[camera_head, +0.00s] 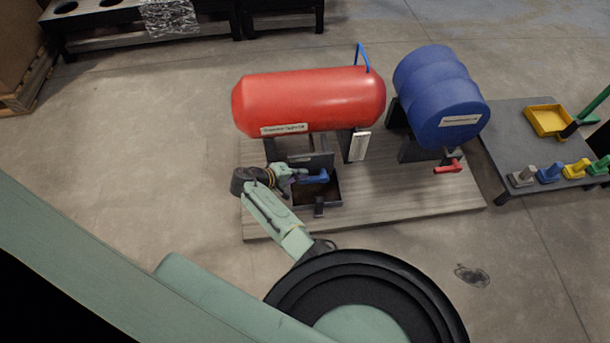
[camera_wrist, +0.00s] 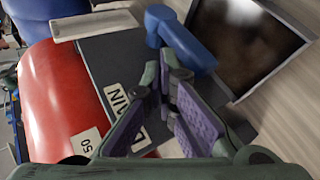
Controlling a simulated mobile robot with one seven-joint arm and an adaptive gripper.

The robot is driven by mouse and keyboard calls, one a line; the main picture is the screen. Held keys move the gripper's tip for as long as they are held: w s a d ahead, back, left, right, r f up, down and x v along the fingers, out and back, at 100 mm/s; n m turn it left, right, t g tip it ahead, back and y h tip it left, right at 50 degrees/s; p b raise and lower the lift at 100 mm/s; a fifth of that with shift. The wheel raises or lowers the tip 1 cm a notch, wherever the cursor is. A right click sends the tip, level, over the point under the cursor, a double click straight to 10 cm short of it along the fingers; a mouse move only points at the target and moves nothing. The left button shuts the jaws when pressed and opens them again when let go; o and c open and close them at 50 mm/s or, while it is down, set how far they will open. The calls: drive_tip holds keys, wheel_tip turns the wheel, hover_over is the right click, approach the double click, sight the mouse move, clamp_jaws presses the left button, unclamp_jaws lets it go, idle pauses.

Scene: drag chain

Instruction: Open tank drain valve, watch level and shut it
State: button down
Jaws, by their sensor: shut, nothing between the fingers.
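The red tank (camera_head: 310,100) lies on its side on stands; it also shows in the wrist view (camera_wrist: 62,95). In the wrist view a blue lever handle (camera_wrist: 180,40), the drain valve's by its place, sticks out beside a grey plate with a partly hidden drain label (camera_wrist: 125,105). The same blue handle (camera_head: 316,178) shows in the head view above a dark open tray (camera_head: 330,194). My gripper (camera_head: 300,175) is close to the handle's left end. In the wrist view my gripper (camera_wrist: 166,80) is shut and empty, its fingertips just short of the handle. The valve body is mostly hidden.
A white upright strip (camera_head: 359,146) stands under the tank's right end. A side table (camera_head: 505,140) holds a yellow tray (camera_head: 549,121) and several coloured fittings. The floor at left is clear.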

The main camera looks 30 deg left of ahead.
drive_tip(key=shift+s+a+f+b, duration=0.15)
drive_tip(key=shift+a+f+b, duration=0.1)
drive_tip(key=shift+f+b, duration=0.4)
